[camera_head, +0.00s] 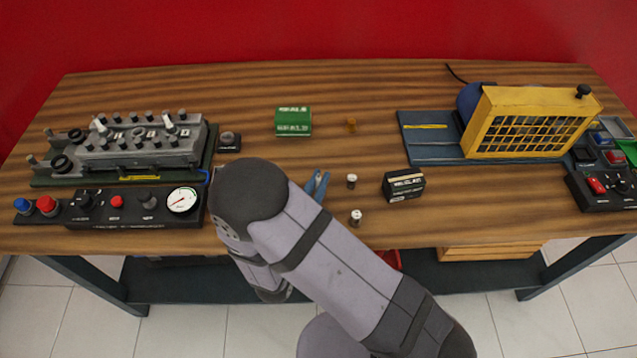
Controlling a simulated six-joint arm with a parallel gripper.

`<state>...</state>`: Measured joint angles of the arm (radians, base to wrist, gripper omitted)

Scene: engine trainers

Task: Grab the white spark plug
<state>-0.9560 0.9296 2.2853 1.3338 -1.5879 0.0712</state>
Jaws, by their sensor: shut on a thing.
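Two small white objects that look like spark plugs stand on the wooden table right of my arm: one spark plug (351,181) and a nearer one (356,217) by the front edge. Two white plug-like pieces sit tilted on top of the grey engine block (140,143) at the left, a left one (99,125) and a right one (168,121). My arm reaches in from the bottom and bends over the table's front edge. My gripper's fingers are hidden behind the arm, so what they hold does not show.
A control panel (118,208) with a gauge lies left of my arm. Blue-handled pliers (317,187) lie beside it. A green box (293,121), a small brown piece (351,125) and a dark box (403,185) stand mid-table. A yellow radiator unit (528,121) stands right.

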